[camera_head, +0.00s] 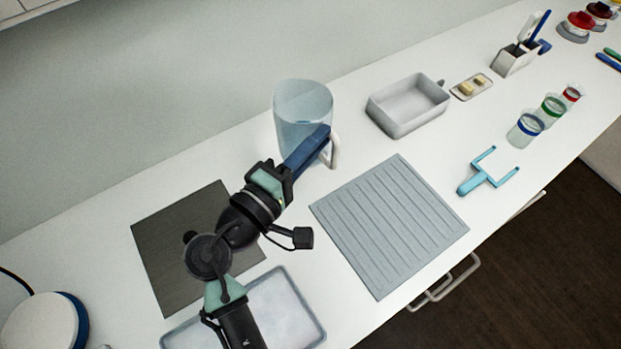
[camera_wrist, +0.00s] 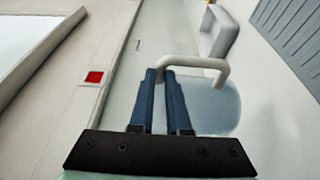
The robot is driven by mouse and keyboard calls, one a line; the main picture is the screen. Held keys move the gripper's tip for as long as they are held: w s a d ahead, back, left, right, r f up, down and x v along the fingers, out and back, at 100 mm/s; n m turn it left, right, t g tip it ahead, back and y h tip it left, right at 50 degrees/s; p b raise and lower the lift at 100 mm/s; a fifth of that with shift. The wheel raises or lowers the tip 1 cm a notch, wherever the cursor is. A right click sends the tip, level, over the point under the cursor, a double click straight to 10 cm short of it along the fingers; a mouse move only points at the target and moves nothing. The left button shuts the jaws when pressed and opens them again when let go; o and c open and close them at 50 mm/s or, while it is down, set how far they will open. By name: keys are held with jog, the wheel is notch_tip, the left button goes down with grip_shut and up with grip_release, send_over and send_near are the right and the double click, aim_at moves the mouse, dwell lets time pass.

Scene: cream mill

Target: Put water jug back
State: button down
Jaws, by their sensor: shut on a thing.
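The water jug (camera_head: 300,108) is a clear, bluish jug with a white handle (camera_head: 334,150). It stands upright against the back of the counter in the head view; whether its base touches the counter is hard to tell. My gripper (camera_head: 322,138) reaches its blue fingers to the handle. In the wrist view the fingers (camera_wrist: 160,75) are close together, with the pale handle (camera_wrist: 192,63) at their tips and part of the jug (camera_wrist: 215,105) to the right. My gripper is shut on the handle. The fingers hide part of the jug's lower side.
A grey ribbed mat (camera_head: 390,225) lies right of my gripper. A dark mat (camera_head: 165,245) and a pale tray (camera_head: 300,305) lie under my arm. A grey basin (camera_head: 405,122) stands right of the jug. A blue forked tool (camera_head: 475,182) and several jars (camera_head: 525,130) are further right.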

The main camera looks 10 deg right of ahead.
notch_tip(320, 180, down, 10)
jog(key=g+h, duration=0.1)
jog(key=shift+w+d+m, duration=0.2)
jog(key=shift+d+m, duration=0.2)
jog(key=shift+d, duration=0.05)
jog(key=shift+f, duration=0.1)
jog(key=shift+f+b, duration=0.15)
jog(key=shift+b, duration=0.15)
jog(key=c, duration=0.9)
grip_release()
